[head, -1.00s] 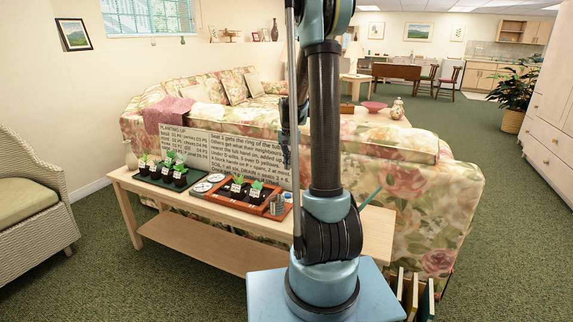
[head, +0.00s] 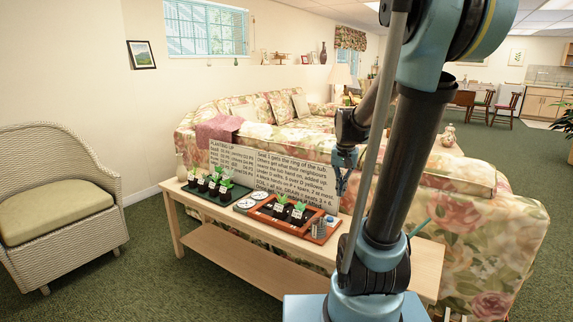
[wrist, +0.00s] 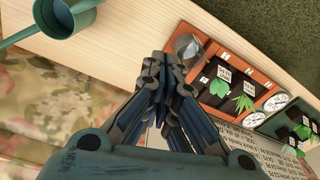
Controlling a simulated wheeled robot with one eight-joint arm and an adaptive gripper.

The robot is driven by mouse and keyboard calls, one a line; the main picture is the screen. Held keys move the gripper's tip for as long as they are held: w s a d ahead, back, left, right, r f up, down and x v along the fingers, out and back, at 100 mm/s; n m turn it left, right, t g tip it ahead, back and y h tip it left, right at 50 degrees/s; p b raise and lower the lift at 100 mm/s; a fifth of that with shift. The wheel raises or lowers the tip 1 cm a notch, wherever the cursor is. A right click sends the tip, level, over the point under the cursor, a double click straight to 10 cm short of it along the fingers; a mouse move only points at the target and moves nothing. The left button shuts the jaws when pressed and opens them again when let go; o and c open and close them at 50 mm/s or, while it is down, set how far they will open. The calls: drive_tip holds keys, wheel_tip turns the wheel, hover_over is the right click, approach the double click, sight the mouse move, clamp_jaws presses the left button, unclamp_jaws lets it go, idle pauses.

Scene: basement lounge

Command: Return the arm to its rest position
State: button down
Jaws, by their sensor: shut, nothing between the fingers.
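In the head view my arm rises in front of the wooden console table (head: 425,262), and my gripper (head: 343,178) hangs above it, near the sign's right end. In the wrist view my gripper (wrist: 163,65) has its fingertips together, with nothing between them. The red-brown tray (wrist: 262,78) with potted seedlings lies below and right of the fingers there. The gripper is apart from the tray, above it.
A white text sign (head: 280,168) stands behind the red-brown tray (head: 283,229) and a dark seedling tray (head: 187,188). A teal watering can (wrist: 75,18) is on the table. A floral sofa (head: 470,215) stands behind; a wicker chair (head: 60,195) is left. Carpet (head: 110,285) is clear between.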

drive_tip(key=s+f+n, duration=0.2)
drive_tip(key=s+f, duration=0.1)
drive_tip(key=s, duration=0.6)
drive_tip(key=s+f+n+t, duration=0.1)
drive_tip(key=s+f, duration=0.2)
drive_tip(key=s, duration=0.7)
drive_tip(key=shift+s+a+n, duration=0.2)
drive_tip(key=shift+s+n, duration=0.05)
drive_tip(key=shift+n, duration=0.15)
drive_tip(key=shift+w+f, duration=0.2)
drive_tip(key=shift+w, duration=0.25)
idle(3.7)
